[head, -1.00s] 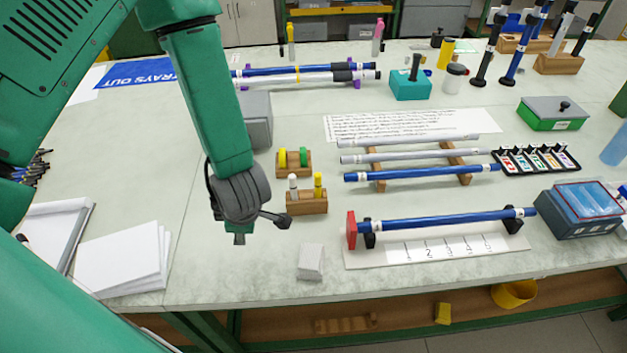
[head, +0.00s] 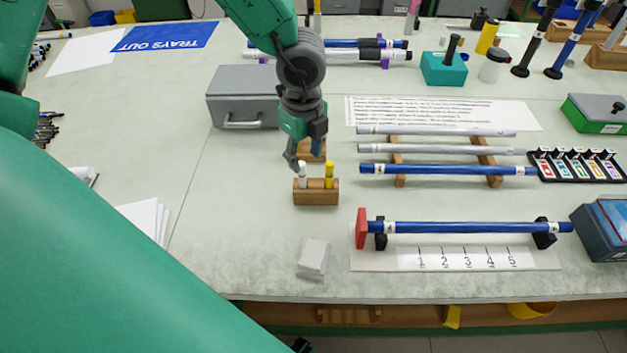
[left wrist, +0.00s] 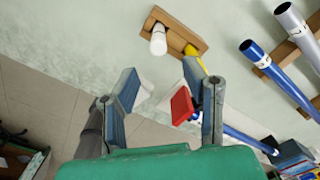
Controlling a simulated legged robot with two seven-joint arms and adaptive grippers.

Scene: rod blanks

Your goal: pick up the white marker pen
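The white marker pen (head: 303,174) stands upright in a small wooden block (head: 316,194), beside a yellow marker (head: 329,175). My left gripper (head: 298,158) is just behind and above the white marker in the head view. In the left wrist view its fingers (left wrist: 162,85) are spread with nothing between them. The white marker (left wrist: 158,42) shows beyond the fingertips there, apart from them, in the wooden block (left wrist: 180,32). The yellow marker (left wrist: 191,52) is partly hidden by the right-hand finger. My right gripper is not in view.
A grey case (head: 243,97) stands left of my left gripper. Several rods lie on a wooden rack (head: 398,165) to the right. A grey block (head: 313,257) lies in front; the table's left front is mostly clear.

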